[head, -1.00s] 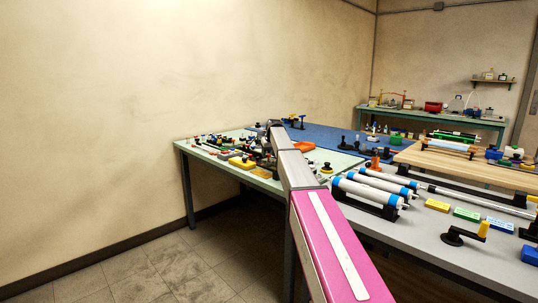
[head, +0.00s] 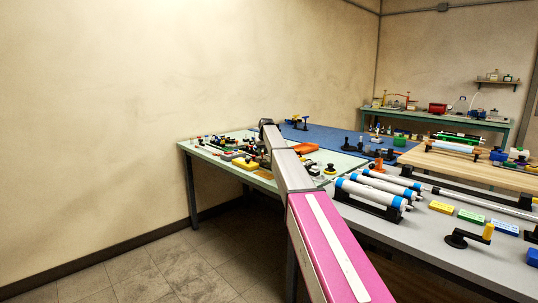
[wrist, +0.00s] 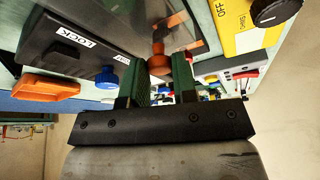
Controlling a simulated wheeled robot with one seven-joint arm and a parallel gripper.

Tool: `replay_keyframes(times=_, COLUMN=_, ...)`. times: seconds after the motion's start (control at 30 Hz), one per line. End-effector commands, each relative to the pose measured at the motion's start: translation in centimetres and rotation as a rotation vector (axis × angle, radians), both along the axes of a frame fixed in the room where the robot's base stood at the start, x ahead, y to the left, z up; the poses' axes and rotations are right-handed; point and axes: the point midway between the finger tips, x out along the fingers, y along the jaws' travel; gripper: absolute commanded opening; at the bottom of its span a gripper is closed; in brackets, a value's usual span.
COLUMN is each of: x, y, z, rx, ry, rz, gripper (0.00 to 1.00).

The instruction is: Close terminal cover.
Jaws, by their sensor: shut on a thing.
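My gripper (wrist: 160,84) shows in the wrist view with its two green-padded fingers around an orange knob (wrist: 158,62), shut on it. The knob is attached at the edge of a grey panel behind it, with an orange arm above. I cannot clearly tell which part is the terminal cover, or how far open it stands. To the left is a dark grey box (wrist: 70,50) with a label reading LOCK. In the head view the far end of my arm is over the pale green bench (head: 240,172), and the fingers are hidden.
A yellow box (wrist: 240,35) with a black knob (wrist: 274,10) is on the right. In the head view, blue-ended rollers (head: 370,192) lie on the grey bench right of my arm.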

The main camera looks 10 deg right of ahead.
Motion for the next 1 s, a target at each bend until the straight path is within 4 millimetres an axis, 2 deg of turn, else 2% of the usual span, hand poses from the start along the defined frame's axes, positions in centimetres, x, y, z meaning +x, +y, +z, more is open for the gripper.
replay_keyframes(times=0.03, x=1.7, y=0.9, z=0.0, rx=0.000, ry=0.001, rz=0.001, gripper=0.00)
replay_keyframes(times=0.1, x=3.2, y=2.1, z=0.0, rx=0.000, ry=0.001, rz=0.002, gripper=0.00)
replay_keyframes(times=0.3, x=6.6, y=4.6, z=0.0, rx=-0.001, ry=0.001, rz=0.001, gripper=0.00)
replay_keyframes(times=0.47, x=7.6, y=5.5, z=0.0, rx=-0.001, ry=0.001, rz=0.001, gripper=0.00)
replay_keyframes(times=0.8, x=7.8, y=5.7, z=0.0, rx=0.001, ry=-0.004, rz=0.001, gripper=0.00)
replay_keyframes(times=0.83, x=7.8, y=5.7, z=0.0, rx=0.001, ry=-0.004, rz=0.001, gripper=0.36)
replay_keyframes(times=0.87, x=7.8, y=5.7, z=0.0, rx=0.001, ry=-0.004, rz=0.001, gripper=0.46)
replay_keyframes(times=0.9, x=7.8, y=5.7, z=0.0, rx=0.001, ry=-0.004, rz=0.001, gripper=0.52)
replay_keyframes(times=1.0, x=7.7, y=5.6, z=0.0, rx=0.001, ry=-0.002, rz=0.000, gripper=0.52)
